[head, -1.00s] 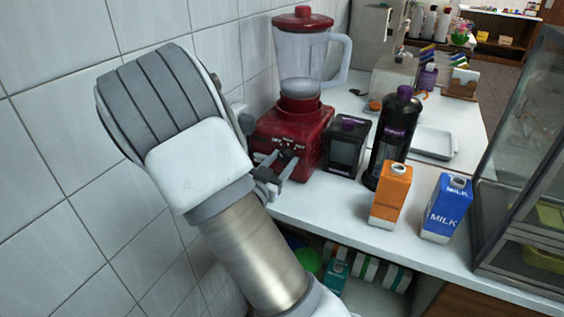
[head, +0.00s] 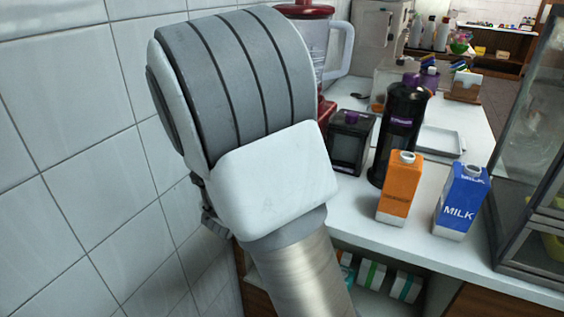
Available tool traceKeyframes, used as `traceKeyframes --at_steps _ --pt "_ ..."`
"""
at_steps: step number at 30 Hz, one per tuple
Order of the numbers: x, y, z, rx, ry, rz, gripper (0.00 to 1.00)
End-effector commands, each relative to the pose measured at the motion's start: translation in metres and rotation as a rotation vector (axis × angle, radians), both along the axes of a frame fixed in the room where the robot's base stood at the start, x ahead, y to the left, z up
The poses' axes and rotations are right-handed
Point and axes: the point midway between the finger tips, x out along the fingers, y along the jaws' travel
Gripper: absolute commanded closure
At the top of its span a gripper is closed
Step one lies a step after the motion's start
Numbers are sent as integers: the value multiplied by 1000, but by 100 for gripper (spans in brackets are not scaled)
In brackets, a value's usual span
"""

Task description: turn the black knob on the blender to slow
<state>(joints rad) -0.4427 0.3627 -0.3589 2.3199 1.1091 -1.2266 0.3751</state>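The red blender (head: 322,108) stands at the back left of the counter, against the tiled wall. My arm covers most of it; part of its clear jar, the pale handle, the lid's edge and a strip of the red base show. The black knob and its markings are hidden behind my arm. My gripper (head: 212,218) shows only as a small dark piece low on the left side of my arm, in front of the wall tiles. Its fingers cannot be made out, so I cannot tell whether it is open or shut.
A dark box-shaped container (head: 350,142), a black bottle (head: 399,130), an orange carton (head: 399,190) and a blue milk carton (head: 461,203) stand on the white counter (head: 362,222) right of my arm. A glass case (head: 528,170) is at the right.

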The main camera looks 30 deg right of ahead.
Motion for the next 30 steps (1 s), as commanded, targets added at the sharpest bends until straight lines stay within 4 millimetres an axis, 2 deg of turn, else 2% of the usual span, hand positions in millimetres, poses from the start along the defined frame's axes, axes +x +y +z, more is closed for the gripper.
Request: traceKeyframes --at_steps 18,19,23,24,30 --pt "0 0 -1 32 -35 1 100" --pt "0 0 -1 32 -35 1 45" --pt "0 0 -1 31 -35 1 21" --pt "0 0 -1 31 -36 1 18" --pt "0 0 0 31 -36 1 18"
